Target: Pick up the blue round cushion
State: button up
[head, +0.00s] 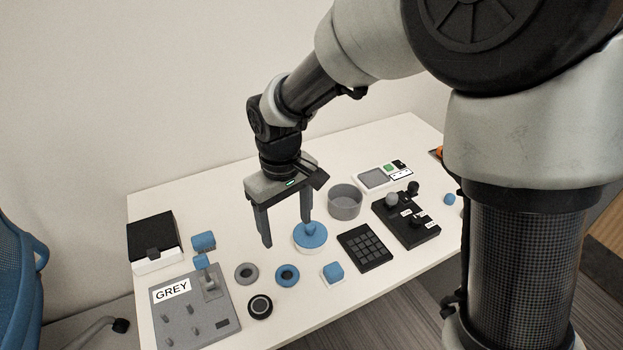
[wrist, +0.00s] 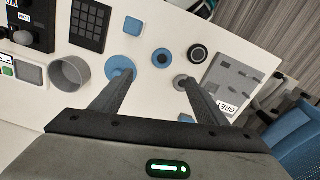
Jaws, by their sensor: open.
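The blue round cushion (head: 287,275) is a small ring with a dark centre. It lies flat on the white table (head: 360,300), between a grey ring (head: 246,273) and a blue cube on a white base (head: 333,271). In the wrist view the blue round cushion (wrist: 162,58) shows just beyond the fingertips, between their lines. My gripper (head: 287,233) is open and empty, pointing down behind the cushion in the head view. It also shows in the wrist view (wrist: 152,80). Its right finger overlaps a blue disc with a knob (head: 310,237); I cannot tell whether they touch.
A black ring (head: 260,307) lies in front. A grey board marked GREY (head: 190,322) is at left, with a blue block (head: 203,241) behind it. A grey round bin (head: 345,202), black keypad (head: 365,249) and black control box (head: 407,222) stand to the right.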

jog(key=b, duration=0.1)
send_over(287, 274)
jog(key=f, duration=1.2)
jog(key=shift+d+f, duration=0.25)
jog(key=shift+d, duration=0.05)
jog(key=shift+a+f+b, duration=0.15)
jog(key=shift+f, duration=1.2)
jog(key=shift+a+f+b, duration=0.15)
jog(key=shift+f, duration=1.2)
jog(key=c, duration=1.1)
